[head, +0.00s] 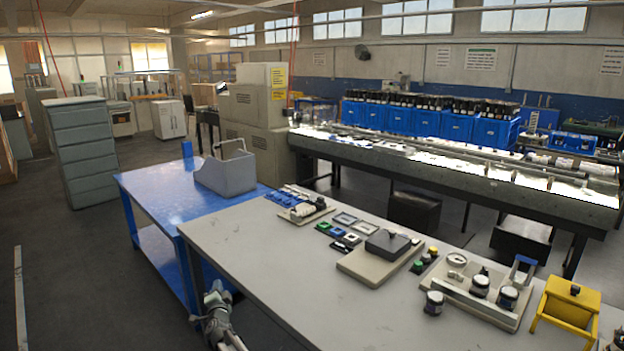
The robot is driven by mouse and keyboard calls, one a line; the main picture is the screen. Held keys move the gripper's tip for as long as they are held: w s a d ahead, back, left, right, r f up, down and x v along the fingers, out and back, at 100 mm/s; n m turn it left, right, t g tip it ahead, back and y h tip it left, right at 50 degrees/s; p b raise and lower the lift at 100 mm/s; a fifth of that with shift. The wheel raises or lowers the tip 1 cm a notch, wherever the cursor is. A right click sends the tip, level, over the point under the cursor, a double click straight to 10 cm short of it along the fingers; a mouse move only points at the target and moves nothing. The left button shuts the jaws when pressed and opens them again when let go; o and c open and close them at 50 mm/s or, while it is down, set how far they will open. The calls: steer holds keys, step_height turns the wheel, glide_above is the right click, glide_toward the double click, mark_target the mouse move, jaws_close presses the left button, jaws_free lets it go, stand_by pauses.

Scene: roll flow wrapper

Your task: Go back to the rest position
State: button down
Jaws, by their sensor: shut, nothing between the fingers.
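My gripper (214,293) is at the end of my grey metal arm, low in the head view and left of centre. It is beside the front left edge of the grey-topped table (235,262), apart from the items on it. It is shut and holds nothing that I can see. The fingers are small and hard to make out.
The table bears a beige board with a dark block (388,243), a tray of round jars (457,262), small coloured parts and a yellow stand (567,303). A blue bench (150,191) with a grey carrier (226,172) adjoins it.

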steer(key=s+d+f+n+g, duration=0.3)
steer(key=s+d+f, duration=0.3)
steer(key=f, duration=0.4)
steer(key=s+d+f+n+g, duration=0.2)
steer(key=s+d+f+g, duration=0.15)
steer(key=d+f, duration=0.55)
steer(key=s+d+f+n+g+h, duration=0.15)
steer(key=s+d+f+g, duration=0.35)
steer(key=s+d+f, duration=1)
steer(key=s+d+f+n+g+h, duration=0.1)
steer(key=s+d+f+g, duration=0.1)
steer(key=s+d, duration=0.35)
steer(key=s+d+f+n+g, duration=0.1)
steer(key=s+d+g, duration=0.1)
steer(key=s, duration=0.6)
steer(key=s+d+r+g+h, duration=0.1)
steer(key=s+d+g, duration=0.3)
steer(key=s, duration=1)
steer(key=s+d+r+g+h, duration=0.1)
steer(key=s+d+g, duration=0.4)
steer(key=s+d, duration=0.4)
steer(key=s+n, duration=0.1)
steer(key=s, duration=0.4)
steer(key=shift+s+d, duration=0.15)
steer(key=shift+s, duration=0.2)
steer(key=c, duration=1.9)
jaws_free()
steer(key=shift+r+h, duration=0.1)
steer(key=shift+h, duration=0.15)
